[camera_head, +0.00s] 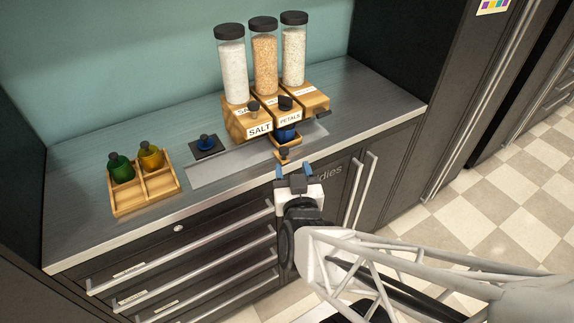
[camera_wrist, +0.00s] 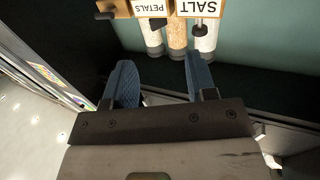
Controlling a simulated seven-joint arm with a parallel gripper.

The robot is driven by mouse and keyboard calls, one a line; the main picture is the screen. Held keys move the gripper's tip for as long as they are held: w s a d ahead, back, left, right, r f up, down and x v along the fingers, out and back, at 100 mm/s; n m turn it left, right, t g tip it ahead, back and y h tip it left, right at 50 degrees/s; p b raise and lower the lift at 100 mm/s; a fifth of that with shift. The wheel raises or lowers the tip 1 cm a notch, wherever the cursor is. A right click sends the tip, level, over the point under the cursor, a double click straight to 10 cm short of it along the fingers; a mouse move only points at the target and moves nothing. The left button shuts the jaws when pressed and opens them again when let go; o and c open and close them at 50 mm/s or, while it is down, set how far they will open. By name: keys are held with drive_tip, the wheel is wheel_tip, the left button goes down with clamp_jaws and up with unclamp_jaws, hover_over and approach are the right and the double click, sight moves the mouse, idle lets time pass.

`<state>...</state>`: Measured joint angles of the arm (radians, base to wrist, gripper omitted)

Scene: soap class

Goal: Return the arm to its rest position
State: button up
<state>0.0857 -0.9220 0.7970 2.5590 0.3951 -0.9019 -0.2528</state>
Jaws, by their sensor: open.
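My gripper (camera_head: 293,171) is in front of the counter's front edge, below the dispensers in the head view. Its two blue fingers are spread apart, with nothing between them. In the wrist view the open gripper (camera_wrist: 161,82) also shows empty. A small wooden piece with a dark knob (camera_head: 283,154) lies just beyond the fingertips in the picture; I cannot tell the exact gap. My pale arm reaches in from the lower right.
Three dispensers (camera_head: 264,66) stand on wooden bases, two labelled SALT and PETALS. A blue container (camera_head: 286,133) is under PETALS. A wooden tray (camera_head: 129,208) holds green (camera_head: 120,168) and yellow (camera_head: 150,156) bottles. A blue-topped item (camera_head: 206,142) sits on a dark square. Drawer handles project below.

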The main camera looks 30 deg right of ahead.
idle(0.4)
drive_tip(key=w+a+r+n+g+y, duration=0.2)
drive_tip(key=a+r+n+g+y, duration=0.15)
drive_tip(key=a+g+y, duration=0.3)
drive_tip(key=s+a+r+g, duration=0.1)
drive_tip(key=s+r+g, duration=0.5)
drive_tip(key=r+g, duration=0.1)
drive_tip(key=shift+s+a+r+n, duration=0.2)
drive_tip(key=shift+s+r+n, duration=0.15)
drive_tip(key=shift+s+r, duration=0.05)
drive_tip(key=shift+g, duration=0.25)
drive_tip(key=shift+c, duration=0.2)
idle(3.0)
